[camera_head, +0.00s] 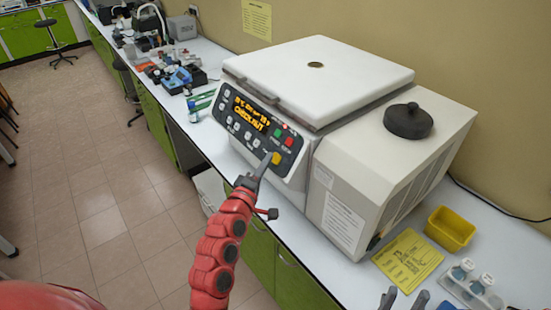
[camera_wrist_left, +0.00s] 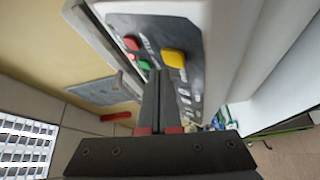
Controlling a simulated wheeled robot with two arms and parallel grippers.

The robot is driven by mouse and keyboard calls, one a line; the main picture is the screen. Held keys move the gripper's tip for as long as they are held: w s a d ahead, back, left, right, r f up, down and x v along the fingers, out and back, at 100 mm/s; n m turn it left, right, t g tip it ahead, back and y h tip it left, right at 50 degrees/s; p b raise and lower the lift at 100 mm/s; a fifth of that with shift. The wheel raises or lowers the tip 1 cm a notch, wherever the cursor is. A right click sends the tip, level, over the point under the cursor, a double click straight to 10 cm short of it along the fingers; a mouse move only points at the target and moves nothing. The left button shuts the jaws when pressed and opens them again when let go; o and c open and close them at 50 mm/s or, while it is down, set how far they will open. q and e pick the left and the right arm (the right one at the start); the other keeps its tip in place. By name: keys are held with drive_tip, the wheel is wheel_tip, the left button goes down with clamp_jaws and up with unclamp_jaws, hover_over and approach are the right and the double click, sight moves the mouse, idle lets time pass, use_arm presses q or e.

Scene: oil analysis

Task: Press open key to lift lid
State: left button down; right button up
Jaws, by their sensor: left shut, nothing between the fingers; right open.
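The white centrifuge (camera_head: 345,125) stands on the bench with its flat lid (camera_head: 320,75) over the top; the lid looks down. Its dark front panel (camera_head: 250,120) has an orange-lit display (camera_head: 250,112) and several keys. A yellow key (camera_head: 276,158) sits at the panel's lower right, below a green key (camera_head: 277,133) and a red key (camera_head: 289,141). My left gripper (camera_head: 265,162) is shut and empty, its tips right beside the yellow key. In the left wrist view the tips (camera_wrist_left: 160,76) point just beside the yellow key (camera_wrist_left: 173,58); I cannot tell if they touch. My right gripper (camera_head: 405,298) is open at the bottom right.
A black round knob-like cap (camera_head: 408,121) rests on the machine's right top. A yellow bin (camera_head: 450,228), a yellow sheet (camera_head: 408,260) and a rack of vials (camera_head: 472,284) are to the right. Tools and blue boxes (camera_head: 178,80) crowd the bench at the left.

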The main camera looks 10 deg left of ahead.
idle(0.6)
use_arm(q)
drive_tip(key=shift+w+d+f+b, duration=0.2)
drive_tip(key=shift+w+f+b, duration=0.05)
drive_tip(key=shift+w+b, duration=0.05)
drive_tip(key=shift+w+d+f, duration=0.2)
drive_tip(key=shift+w, duration=0.05)
idle(0.7)
idle(0.3)
drive_tip(key=shift+s+a+r, duration=0.4)
drive_tip(key=shift+s+r, duration=0.1)
drive_tip(key=shift+s, duration=0.05)
drive_tip(key=s+a+r, duration=0.1)
drive_tip(key=s+a+r+b, duration=0.1)
drive_tip(key=s, duration=0.1)
drive_tip(key=shift+s+a+r, duration=0.15)
drive_tip(key=shift+a+r, duration=0.15)
drive_tip(key=shift+r, duration=0.05)
drive_tip(key=shift+f, duration=0.1)
idle(0.7)
